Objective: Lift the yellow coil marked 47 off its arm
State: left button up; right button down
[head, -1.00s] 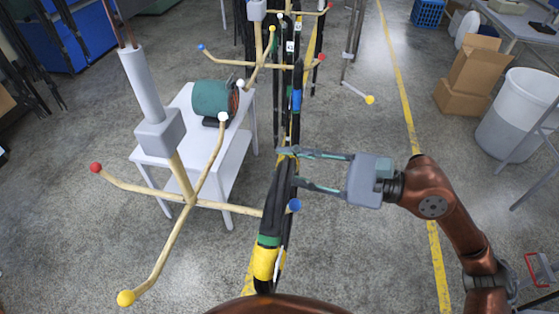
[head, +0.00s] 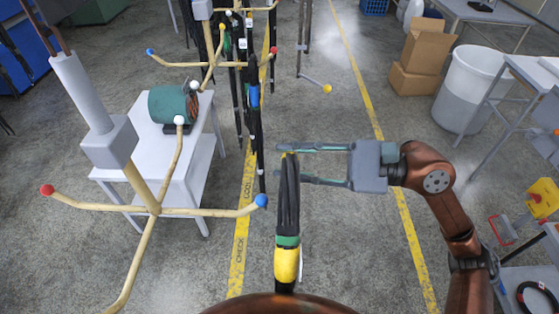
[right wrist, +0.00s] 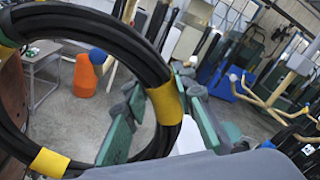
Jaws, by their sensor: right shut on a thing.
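A black hose coil (head: 288,215) with yellow and green bands hangs upright, edge-on, in the head view. My right gripper (head: 284,166) is shut on its upper part. The coil hangs clear to the right of the blue-tipped arm (head: 225,211) of the near stand, with a gap between them. In the right wrist view the coil (right wrist: 112,36) is a large black ring with yellow bands, held by the fingers of my right gripper (right wrist: 160,100). No number 47 is legible on it. My left gripper is not in view.
The near stand (head: 107,143) has further arms with red and white tips. A white table (head: 115,172) with a green drum (head: 172,105) stands behind it. More hoses (head: 253,125) hang on a farther stand. A grey bin (head: 466,92) and cardboard boxes (head: 420,60) stand right. Floor between is open.

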jog(key=shift+d+b, duration=1.45)
jog(key=shift+d, duration=1.05)
jog(key=shift+s, duration=0.1)
